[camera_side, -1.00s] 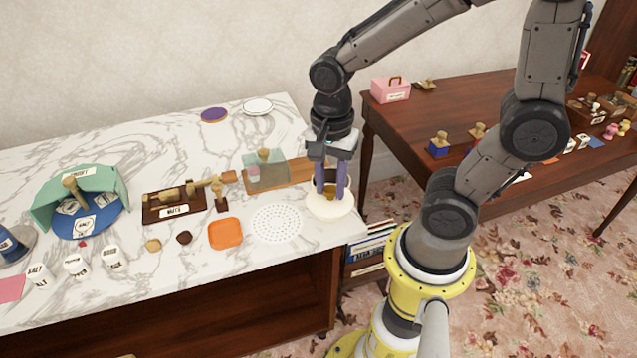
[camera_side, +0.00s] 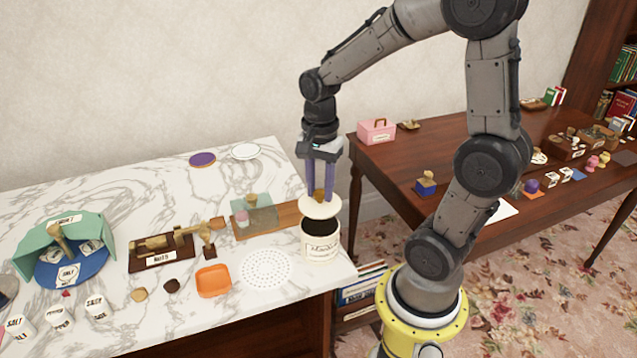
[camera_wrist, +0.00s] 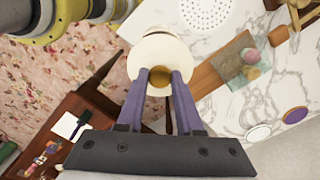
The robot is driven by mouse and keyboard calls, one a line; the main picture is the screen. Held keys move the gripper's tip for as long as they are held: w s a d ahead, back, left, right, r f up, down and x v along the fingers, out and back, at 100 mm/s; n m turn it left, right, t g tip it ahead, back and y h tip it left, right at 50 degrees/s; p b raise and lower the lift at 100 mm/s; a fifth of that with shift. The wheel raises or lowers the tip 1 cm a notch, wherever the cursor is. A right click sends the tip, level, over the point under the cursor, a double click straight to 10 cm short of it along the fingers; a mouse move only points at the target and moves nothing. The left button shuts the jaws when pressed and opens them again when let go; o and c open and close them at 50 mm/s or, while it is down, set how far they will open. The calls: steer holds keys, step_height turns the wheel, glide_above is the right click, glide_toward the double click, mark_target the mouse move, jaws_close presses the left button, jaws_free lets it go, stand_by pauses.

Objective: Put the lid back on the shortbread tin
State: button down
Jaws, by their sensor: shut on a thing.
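The shortbread tin (camera_side: 321,247) is a cream cylinder with a script label, standing upright at the right end of the marble counter. Its lid (camera_side: 309,208) is a cream disc with a tan-gold knob. My gripper (camera_side: 321,194) points down with its purple fingers shut on the knob. It holds the lid roughly level above the tin, with the tin's dark opening showing below it. In the wrist view the lid (camera_wrist: 150,53) hides most of the tin, and the knob (camera_wrist: 159,77) sits between the fingertips.
A wooden board (camera_side: 285,215) with a greenish clear box lies behind and left of the tin. A white perforated disc (camera_side: 266,270) and an orange dish (camera_side: 213,281) lie to its left. The counter's right edge is close. A dark wooden table (camera_side: 460,180) stands beyond.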

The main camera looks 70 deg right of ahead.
mark_target(320, 202)
steer(key=shift+f, duration=2.3)
steer(key=shift+f, duration=0.15)
stand_by(0.3)
steer(key=shift+c, duration=2.4)
jaws_free()
steer(key=shift+o, duration=0.2)
steer(key=o, duration=0.4)
steer(key=shift+o, duration=0.2)
steer(key=shift+r, duration=3.5)
